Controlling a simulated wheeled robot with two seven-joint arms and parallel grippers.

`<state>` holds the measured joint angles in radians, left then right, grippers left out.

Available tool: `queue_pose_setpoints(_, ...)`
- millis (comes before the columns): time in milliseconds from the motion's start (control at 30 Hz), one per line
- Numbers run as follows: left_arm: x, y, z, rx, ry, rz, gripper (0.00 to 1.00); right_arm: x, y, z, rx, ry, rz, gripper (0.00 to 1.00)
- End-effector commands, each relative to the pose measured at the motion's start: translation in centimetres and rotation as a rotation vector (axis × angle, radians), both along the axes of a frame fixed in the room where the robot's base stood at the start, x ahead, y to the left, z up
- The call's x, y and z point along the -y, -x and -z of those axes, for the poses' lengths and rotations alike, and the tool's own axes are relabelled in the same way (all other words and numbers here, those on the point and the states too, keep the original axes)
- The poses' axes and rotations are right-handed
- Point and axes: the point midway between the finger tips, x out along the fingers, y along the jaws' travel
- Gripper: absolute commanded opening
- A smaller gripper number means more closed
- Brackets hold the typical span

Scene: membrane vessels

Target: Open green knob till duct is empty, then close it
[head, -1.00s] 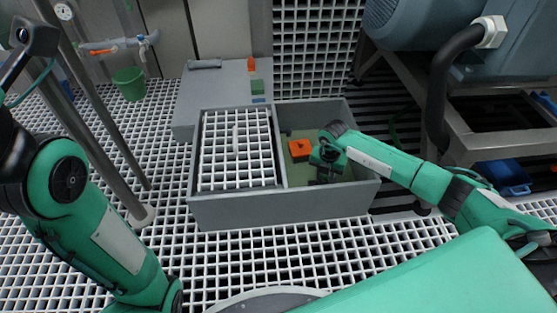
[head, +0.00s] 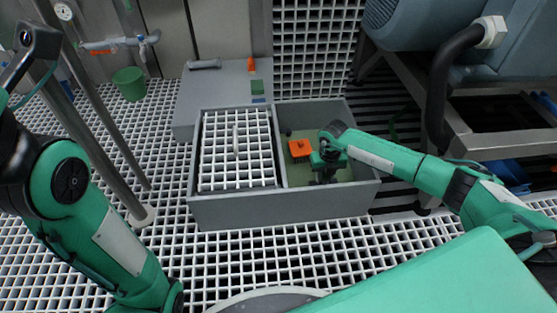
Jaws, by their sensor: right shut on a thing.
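The grey box (head: 240,211) stands on the grating, and its right compartment is open with a dull green floor (head: 297,174). I take this box for the duct. My right gripper (head: 324,179) reaches down into that compartment from the right. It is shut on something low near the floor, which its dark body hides. The green knob cannot be made out clearly; green beside my right wrist may be my own arm. An orange block with a small dark peg (head: 299,148) sits left of the gripper, apart from it. My left arm shows at left, but its gripper is not seen.
A white grid cover (head: 218,160) closes the box's left compartment. A grey case (head: 217,89) with an orange cone (head: 251,64) stands behind. A green bucket (head: 130,82) stands at back left. A blue machine (head: 420,25) on a metal frame stands at right.

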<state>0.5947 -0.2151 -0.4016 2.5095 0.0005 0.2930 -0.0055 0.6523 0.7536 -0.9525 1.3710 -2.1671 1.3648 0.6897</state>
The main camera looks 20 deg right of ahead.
Motion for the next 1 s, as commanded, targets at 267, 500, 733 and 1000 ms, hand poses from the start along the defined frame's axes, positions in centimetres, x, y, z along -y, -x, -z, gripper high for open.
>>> queue_pose_setpoints(267, 0.00, 0.30, -0.17, 0.012, 0.000, 0.000, 0.34, -0.02, -0.02, -0.02, 0.001, 0.000, -0.182, 0.07)
queue_pose_setpoints(500, 0.01, 0.27, 0.01, 0.011, 0.000, 0.000, 0.34, 0.02, -0.05, -0.03, 0.001, 0.001, -0.406, 0.07)
queue_pose_setpoints(733, 0.00, 0.09, 0.23, 0.004, 0.000, 0.000, 0.34, 0.03, 0.00, 0.00, 0.000, 0.001, -0.536, 0.07)
queue_pose_setpoints(1000, 0.01, -0.10, 0.66, -0.004, 0.000, 0.000, 0.34, 0.02, -0.04, 0.02, 0.001, 0.001, -0.790, 0.07)
